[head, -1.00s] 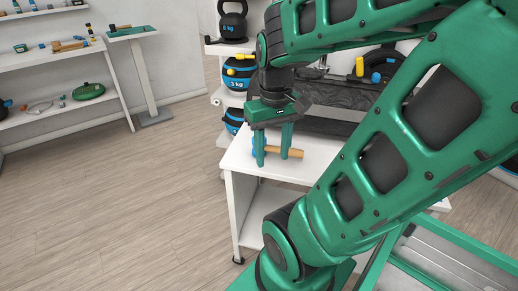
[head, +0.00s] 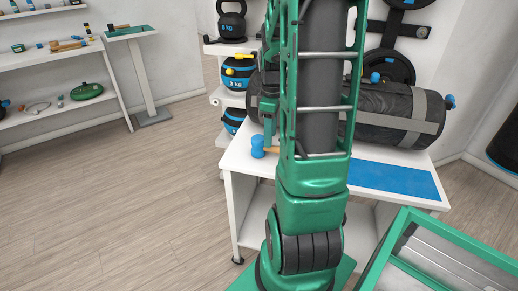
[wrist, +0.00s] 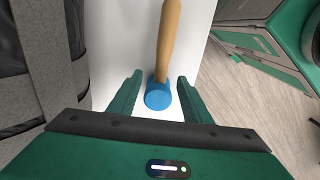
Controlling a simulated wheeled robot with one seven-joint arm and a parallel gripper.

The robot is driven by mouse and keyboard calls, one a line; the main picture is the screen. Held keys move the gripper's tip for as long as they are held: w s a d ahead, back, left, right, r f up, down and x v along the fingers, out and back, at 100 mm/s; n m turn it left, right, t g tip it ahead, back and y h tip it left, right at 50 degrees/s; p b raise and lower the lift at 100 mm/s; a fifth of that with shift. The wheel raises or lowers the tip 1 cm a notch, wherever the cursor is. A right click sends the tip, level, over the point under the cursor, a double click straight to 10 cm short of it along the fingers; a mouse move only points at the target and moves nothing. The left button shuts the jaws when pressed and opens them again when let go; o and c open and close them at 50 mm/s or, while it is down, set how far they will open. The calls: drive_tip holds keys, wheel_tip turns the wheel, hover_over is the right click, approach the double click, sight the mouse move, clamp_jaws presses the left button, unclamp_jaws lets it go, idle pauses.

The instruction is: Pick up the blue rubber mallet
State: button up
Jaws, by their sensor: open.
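The blue rubber mallet lies on the white table (head: 240,160). Its blue head (head: 258,147) shows in the head view at the table's left end; most of its wooden handle is hidden behind my arm. In the head view my arm hides most of the gripper; a green finger shows just right of the mallet head.
A black and grey sandbag (head: 395,112) lies along the back of the table; it fills the left of the wrist view. A blue mat (head: 395,182) is on the table's right. Kettlebells and balls (head: 238,75) stand on a rack behind. Floor is clear at left.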

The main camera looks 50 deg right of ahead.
sight(258, 151)
drive_tip(key=shift+f, duration=3.35)
clamp_jaws()
